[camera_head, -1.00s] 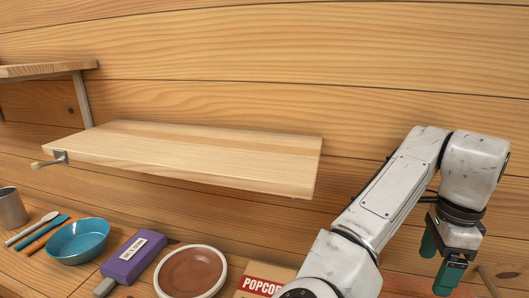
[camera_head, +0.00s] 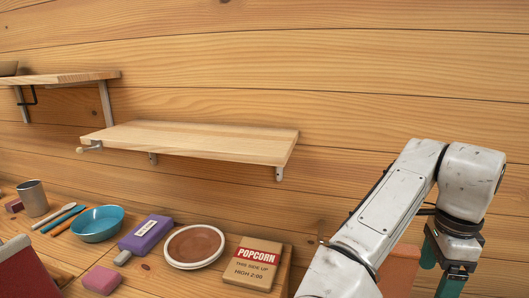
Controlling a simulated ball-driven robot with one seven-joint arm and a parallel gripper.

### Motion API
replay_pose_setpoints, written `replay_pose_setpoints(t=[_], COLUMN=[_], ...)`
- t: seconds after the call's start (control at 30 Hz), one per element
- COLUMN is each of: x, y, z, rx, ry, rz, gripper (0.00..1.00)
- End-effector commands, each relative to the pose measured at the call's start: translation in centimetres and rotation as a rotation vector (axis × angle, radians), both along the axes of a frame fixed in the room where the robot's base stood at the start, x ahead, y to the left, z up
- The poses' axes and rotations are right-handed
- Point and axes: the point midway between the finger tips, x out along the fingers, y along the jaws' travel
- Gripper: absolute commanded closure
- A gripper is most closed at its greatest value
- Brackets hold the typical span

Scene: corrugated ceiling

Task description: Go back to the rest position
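My gripper (camera_head: 441,270) hangs down at the lower right, below the bent end of my white arm. Its two green fingers show apart, with nothing seen between them. The lower fingertip is cut off by the bottom edge of the picture. The gripper is to the right of the counter items and clear of the shelf.
An empty wooden shelf (camera_head: 190,140) is on the plank wall. Below it stand a metal cup (camera_head: 32,198), blue bowl (camera_head: 97,224), purple box (camera_head: 146,234), brown plate (camera_head: 195,246) and popcorn packet (camera_head: 252,265). A pink block (camera_head: 102,280) lies in front.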

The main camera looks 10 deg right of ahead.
Motion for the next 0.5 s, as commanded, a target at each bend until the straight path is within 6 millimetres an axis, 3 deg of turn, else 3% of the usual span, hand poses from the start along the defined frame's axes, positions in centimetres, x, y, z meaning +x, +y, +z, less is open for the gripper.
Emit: replay_pose_setpoints(t=[0.5], x=[-1.8], y=[-4.2], z=[-3.0], rx=[-0.166], ry=[-0.014], rz=[0.118], gripper=[0.19])
